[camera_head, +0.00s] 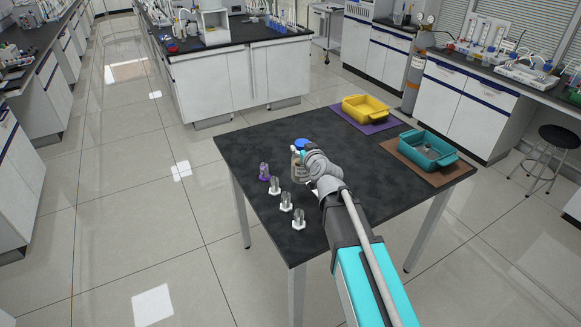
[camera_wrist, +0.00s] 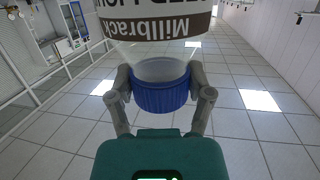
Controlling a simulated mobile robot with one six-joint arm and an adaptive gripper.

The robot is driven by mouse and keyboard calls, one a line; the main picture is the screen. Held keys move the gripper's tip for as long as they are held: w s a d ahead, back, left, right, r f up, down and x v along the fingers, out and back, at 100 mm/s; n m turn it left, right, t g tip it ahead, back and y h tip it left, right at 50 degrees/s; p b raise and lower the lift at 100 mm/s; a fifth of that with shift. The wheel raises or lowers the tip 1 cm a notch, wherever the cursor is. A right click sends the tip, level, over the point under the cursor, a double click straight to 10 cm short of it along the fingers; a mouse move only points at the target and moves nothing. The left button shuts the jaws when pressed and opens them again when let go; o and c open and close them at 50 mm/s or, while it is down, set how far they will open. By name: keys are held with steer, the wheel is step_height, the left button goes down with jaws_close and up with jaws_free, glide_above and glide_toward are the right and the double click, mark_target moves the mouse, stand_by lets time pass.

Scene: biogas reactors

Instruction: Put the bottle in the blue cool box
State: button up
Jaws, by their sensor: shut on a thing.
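The bottle is clear with a dark-banded, printed label (camera_wrist: 160,25) and a ribbed blue cap (camera_wrist: 160,97). My gripper (camera_wrist: 160,88) is shut on it at the cap and neck, one finger on each side. In the head view the bottle's blue cap (camera_head: 301,143) shows above the black table, beside my gripper (camera_head: 305,158). My wrist hides part of the bottle, and I cannot tell whether its base touches the table.
A yellow bin (camera_head: 366,108) on a purple mat and a teal bin (camera_head: 428,147) on a brown mat stand at the table's far right.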

steer(key=s+a+r+p, duration=0.1)
steer(key=a+r+p, duration=0.2)
steer(key=a, duration=0.2)
steer(key=shift+s+a+r, duration=0.2)
steer(key=shift+a+r, duration=0.05)
steer(key=shift+r, duration=0.15)
steer(key=w+f+b, duration=0.9)
steer(key=w, duration=0.4)
steer(key=shift+d, duration=0.25)
steer(key=shift+w, duration=0.1)
